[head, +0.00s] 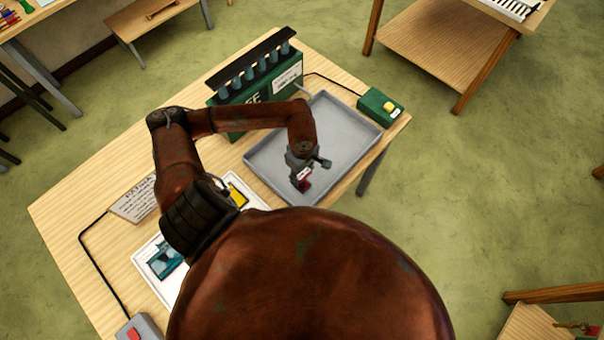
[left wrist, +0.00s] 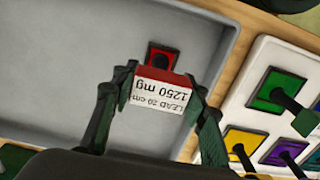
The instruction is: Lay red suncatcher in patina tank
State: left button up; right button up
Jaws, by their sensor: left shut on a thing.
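The red suncatcher (left wrist: 161,57) is a small dark-framed red square with a red-topped block bearing a white label reading "LEAD" and "1250 mg". My left gripper (left wrist: 152,100) is shut on this block, one finger on each side. In the head view the red suncatcher (head: 304,186) hangs below my left gripper (head: 303,172). Both are over the near part of the patina tank (head: 343,122), a shallow grey tray with a raised rim. Whether the suncatcher touches the tank floor I cannot tell. The tank floor (left wrist: 80,60) looks bare around it. My right gripper is not in view.
A white board (left wrist: 240,85) with green, yellow, purple and blue pieces lies beside the tank. A green box (head: 258,95) with a row of tubes stands behind it. A green box with a yellow button (head: 381,104) sits at the far right corner.

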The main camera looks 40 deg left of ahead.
pick_arm(q)
jog(key=shift+f, duration=0.1)
jog(key=o, duration=0.8)
jog(key=shift+c, duration=0.2)
jog(key=o, duration=0.5)
jog(key=shift+c, duration=0.2)
jog(key=shift+r, duration=0.45)
notch_tip(320, 180, up, 10)
jog(key=shift+r+b, duration=0.2)
jog(key=shift+b, duration=1)
jog(key=shift+r, duration=0.5)
